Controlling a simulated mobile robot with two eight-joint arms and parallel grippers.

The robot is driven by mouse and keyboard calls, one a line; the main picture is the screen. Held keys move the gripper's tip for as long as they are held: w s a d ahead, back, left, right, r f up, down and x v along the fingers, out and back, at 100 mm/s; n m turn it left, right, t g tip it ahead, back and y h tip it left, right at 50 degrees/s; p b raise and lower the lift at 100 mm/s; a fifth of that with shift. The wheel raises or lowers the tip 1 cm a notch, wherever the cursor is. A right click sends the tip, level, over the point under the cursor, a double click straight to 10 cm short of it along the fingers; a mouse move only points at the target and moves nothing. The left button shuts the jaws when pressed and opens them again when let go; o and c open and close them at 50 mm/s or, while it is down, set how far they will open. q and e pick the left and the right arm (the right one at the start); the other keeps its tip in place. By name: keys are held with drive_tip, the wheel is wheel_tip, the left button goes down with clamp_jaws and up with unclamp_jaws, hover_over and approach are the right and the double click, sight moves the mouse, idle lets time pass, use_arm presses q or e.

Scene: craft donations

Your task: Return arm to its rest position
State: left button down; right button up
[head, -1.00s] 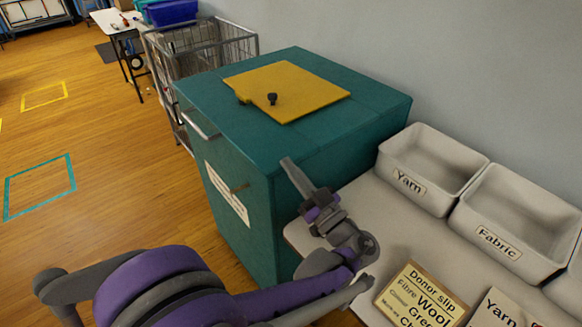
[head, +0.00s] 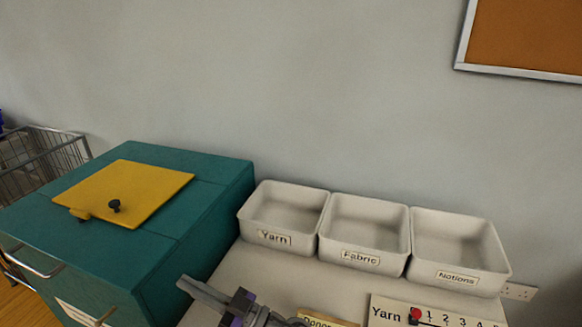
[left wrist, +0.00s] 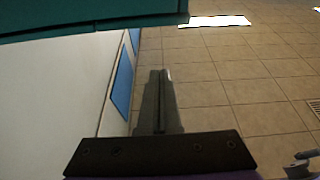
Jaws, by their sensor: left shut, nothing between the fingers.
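My left gripper (head: 204,294) shows at the bottom of the head view, in front of the right side of the teal cabinet (head: 215,215). Its fingers are together with nothing between them. In the left wrist view the shut fingers (left wrist: 158,82) point out over a tiled floor (left wrist: 235,75). Most of my left arm is below the head view's edge. My right gripper is not in view.
A yellow lid (head: 135,190) with a black knob lies on the cabinet top. Empty bins labelled Yarn (head: 275,239), Fabric (head: 360,258) and Notions (head: 458,279) stand along the wall on a pale table (head: 260,280). A wire cart (head: 40,155) stands at left.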

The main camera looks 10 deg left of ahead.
use_arm(q)
drive_tip(key=s+a+f+m+h, duration=0.2)
drive_tip(key=s+f+m+h, duration=0.25)
drive_tip(key=f+h, duration=0.2)
drive_tip(key=s+a+f+m+h, duration=0.1)
drive_tip(key=s+f+m+h, duration=0.2)
drive_tip(key=f+m+h, duration=0.3)
drive_tip(key=s+d+f+m+t+h, duration=0.1)
drive_tip(key=s+d+f+m+h, duration=0.15)
drive_tip(key=d+f+h, duration=0.35)
drive_tip(key=s+d+f+m+t+h, duration=0.1)
drive_tip(key=s+d+m+t+h, duration=0.2)
drive_tip(key=d, duration=0.5)
wheel_tip(320, 180, up, 20)
drive_tip(key=w+m+p, duration=0.1)
drive_tip(key=w+p, duration=0.1)
drive_tip(key=p, duration=1.5)
drive_tip(key=shift+w+f+h+p, duration=0.15)
drive_tip(key=shift+w+h+p, duration=0.1)
drive_tip(key=shift+h+p, duration=0.1)
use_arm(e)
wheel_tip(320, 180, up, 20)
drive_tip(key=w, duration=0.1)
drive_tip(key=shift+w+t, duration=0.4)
